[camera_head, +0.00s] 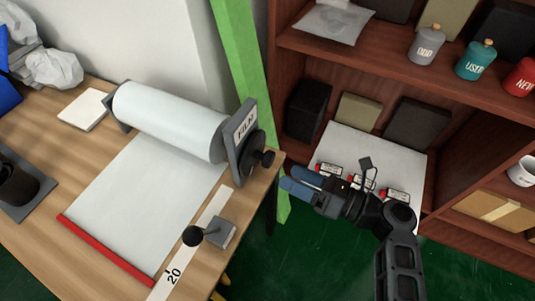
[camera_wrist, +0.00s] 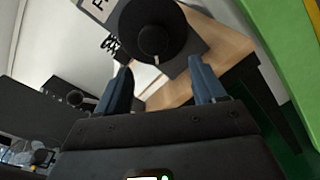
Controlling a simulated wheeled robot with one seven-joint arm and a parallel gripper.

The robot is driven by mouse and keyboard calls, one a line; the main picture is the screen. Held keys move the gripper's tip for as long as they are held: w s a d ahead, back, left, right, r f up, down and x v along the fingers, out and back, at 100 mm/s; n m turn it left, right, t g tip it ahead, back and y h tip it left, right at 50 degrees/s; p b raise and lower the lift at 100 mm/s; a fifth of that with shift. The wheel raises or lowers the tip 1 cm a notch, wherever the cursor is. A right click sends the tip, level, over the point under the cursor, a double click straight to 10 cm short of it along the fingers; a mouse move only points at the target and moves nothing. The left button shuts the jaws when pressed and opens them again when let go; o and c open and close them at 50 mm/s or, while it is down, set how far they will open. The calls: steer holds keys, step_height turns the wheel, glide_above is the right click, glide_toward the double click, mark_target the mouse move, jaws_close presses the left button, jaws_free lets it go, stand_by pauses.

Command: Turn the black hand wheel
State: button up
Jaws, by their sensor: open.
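The black hand wheel (camera_head: 255,153) is mounted on the right end of the film roll holder, on a grey plate labelled FILM (camera_head: 243,124). A small knob (camera_head: 267,159) sticks out from the wheel. In the wrist view the wheel (camera_wrist: 155,35) shows large at the top centre, beyond my fingertips. My gripper (camera_head: 290,183) is open and empty, just right of the table's edge and a little to the right of and below the wheel in the head view. Its blue fingers point left, apart from the wheel. It also shows in the wrist view (camera_wrist: 163,85).
A white film roll (camera_head: 170,118) lies across the wooden table (camera_head: 75,135), its sheet ending at a red bar (camera_head: 105,250). A black ball lever (camera_head: 193,236) stands near the front edge. A green post (camera_head: 238,60) and wooden shelves (camera_head: 400,68) with labelled bottles stand behind.

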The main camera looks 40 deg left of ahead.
mark_target(272, 161)
steer(key=shift+g, duration=0.5)
steer(key=shift+w+r+x, duration=0.15)
steer(key=shift+r+x, duration=0.1)
steer(key=shift+x, duration=1)
steer(key=shift+w+r+x, duration=0.15)
steer(key=shift+r+x, duration=0.1)
steer(key=shift+x, duration=1)
steer(key=shift+w+r+x, duration=0.2)
steer(key=shift+r+x, duration=0.1)
steer(key=shift+x, duration=1)
steer(key=shift+a, duration=0.1)
steer(key=shift+c, duration=0.5)
steer(key=c, duration=0.9)
steer(key=shift+c, duration=0.2)
